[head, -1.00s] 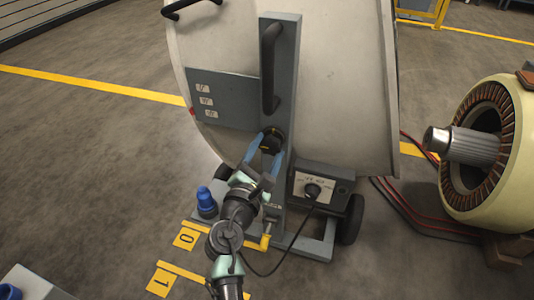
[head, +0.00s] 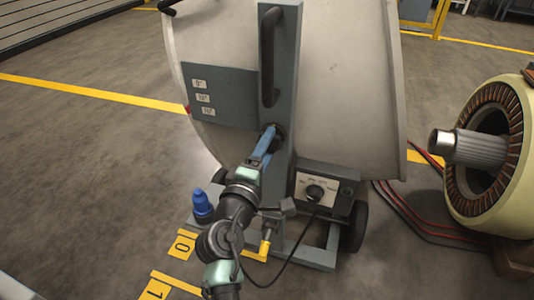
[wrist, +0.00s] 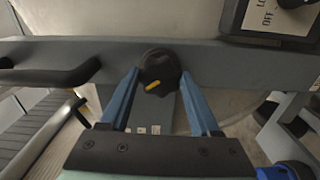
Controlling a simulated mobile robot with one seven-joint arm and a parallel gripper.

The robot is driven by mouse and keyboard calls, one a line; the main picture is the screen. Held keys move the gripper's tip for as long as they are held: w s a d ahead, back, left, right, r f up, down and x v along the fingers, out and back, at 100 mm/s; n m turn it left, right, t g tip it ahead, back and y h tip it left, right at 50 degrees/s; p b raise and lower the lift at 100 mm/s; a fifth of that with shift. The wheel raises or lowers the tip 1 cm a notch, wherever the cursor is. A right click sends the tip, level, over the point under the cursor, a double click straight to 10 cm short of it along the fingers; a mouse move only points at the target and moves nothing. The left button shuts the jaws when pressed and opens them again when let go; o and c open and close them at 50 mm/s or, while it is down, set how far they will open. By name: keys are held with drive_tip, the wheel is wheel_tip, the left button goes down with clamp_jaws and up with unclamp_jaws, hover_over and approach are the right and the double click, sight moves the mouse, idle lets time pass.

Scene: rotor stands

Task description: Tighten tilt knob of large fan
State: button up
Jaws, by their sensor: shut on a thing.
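The large fan's drum (head: 345,75) is a pale round housing behind a grey upright post (head: 282,165) on a wheeled base. The tilt knob (wrist: 160,66) is black and lobed with a yellow mark, on the post. In the head view the knob (head: 279,133) is mostly hidden behind my fingers. My gripper (wrist: 160,77) has its two blue fingers on opposite sides of the knob and is shut on it. In the head view my gripper (head: 271,132) reaches up to the post, with its fingers seen nearly edge-on.
A control box (head: 322,187) with a dial sits right of the post. A grey plate (head: 224,92) with small labels is on the drum's left. A large motor (head: 495,155) and red cables (head: 405,212) lie right. Floor at left is clear.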

drive_tip(key=shift+f+m+b, duration=0.15)
drive_tip(key=shift+m+b, duration=1.6)
drive_tip(key=shift+m, duration=1.45)
drive_tip(key=o, duration=1.4)
drive_tip(key=shift+s+a, duration=0.1)
drive_tip(key=p+v, duration=0.3)
drive_tip(key=v, duration=0.9)
drive_tip(key=shift+s+a+p, duration=0.1)
drive_tip(key=shift+s+p, duration=0.25)
